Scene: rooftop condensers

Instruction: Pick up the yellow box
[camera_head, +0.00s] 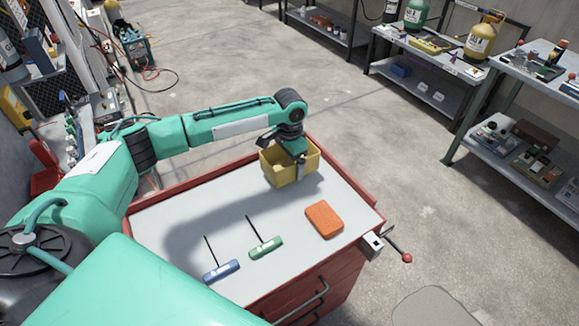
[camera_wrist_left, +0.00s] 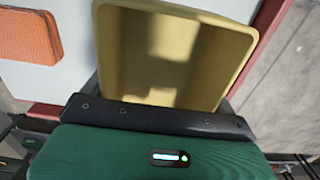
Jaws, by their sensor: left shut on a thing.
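The yellow box (camera_head: 281,174) is an open-topped bin at the far right part of the red cart's grey top (camera_head: 165,222). My left gripper (camera_head: 298,161) reaches down at the box and is shut on its wall. In the left wrist view the box (camera_wrist_left: 135,60) fills the upper middle, and its inside looks empty. The fingertips are mostly hidden there behind the dark gripper edge. I cannot tell whether the box touches the cart top or hangs just above it. My right gripper is not in view.
An orange block (camera_head: 324,219) lies on the cart near the box; it also shows in the left wrist view (camera_wrist_left: 28,36). A green T-handle tool (camera_head: 266,248) and a blue one (camera_head: 221,271) lie nearer. A vise (camera_head: 373,243) sits at the cart's right corner.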

